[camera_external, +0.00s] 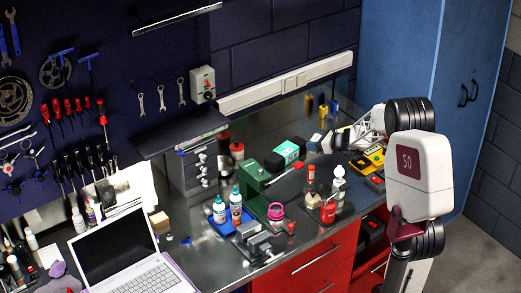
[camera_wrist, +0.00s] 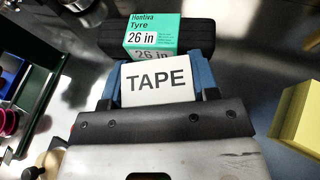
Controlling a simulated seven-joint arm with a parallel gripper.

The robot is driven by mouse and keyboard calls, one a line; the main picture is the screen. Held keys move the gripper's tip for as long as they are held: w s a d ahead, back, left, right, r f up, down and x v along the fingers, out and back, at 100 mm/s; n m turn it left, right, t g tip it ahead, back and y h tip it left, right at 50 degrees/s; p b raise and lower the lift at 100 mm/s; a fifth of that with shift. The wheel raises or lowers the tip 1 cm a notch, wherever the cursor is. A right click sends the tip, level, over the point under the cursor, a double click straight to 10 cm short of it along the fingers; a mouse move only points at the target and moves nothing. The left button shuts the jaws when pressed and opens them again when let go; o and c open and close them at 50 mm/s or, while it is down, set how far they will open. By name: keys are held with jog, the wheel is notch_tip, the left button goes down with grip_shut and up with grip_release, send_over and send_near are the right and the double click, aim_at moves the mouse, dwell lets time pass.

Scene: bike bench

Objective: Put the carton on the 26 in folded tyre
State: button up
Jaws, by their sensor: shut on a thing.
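My gripper (camera_wrist: 157,82) is shut on the carton, a small white box marked TAPE (camera_wrist: 157,80), with a blue finger on each side. The 26 in folded tyre (camera_wrist: 196,38) is a black bundle with a green label, just beyond the carton in the wrist view. The carton hides part of its near side. In the external view the tyre's green label (camera_external: 287,150) shows to the left of my gripper (camera_external: 320,141). The carton is small and hard to make out there. I cannot tell whether carton and tyre touch.
A yellow block (camera_wrist: 302,113) is at the right of the wrist view. Bottles (camera_external: 328,208) and a pink roll (camera_external: 275,211) are nearer the bench front. Bare bench lies behind the tyre (camera_external: 270,125).

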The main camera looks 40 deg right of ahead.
jog(key=s+a+r+n+g+y, duration=0.2)
jog(key=s+a+n+g+y, duration=0.1)
jog(key=a, duration=0.7)
jog(key=shift+s+r+n+y, duration=0.4)
jog(key=shift+s+n+y, duration=0.15)
jog(key=shift+s, duration=0.6)
jog(key=shift+w, duration=0.1)
send_over(285, 148)
jog(key=shift+w+a+f, duration=0.1)
jog(key=shift+f, duration=0.65)
jog(key=shift+f, duration=0.1)
jog(key=shift+f, duration=1.65)
jog(key=shift+f, duration=0.1)
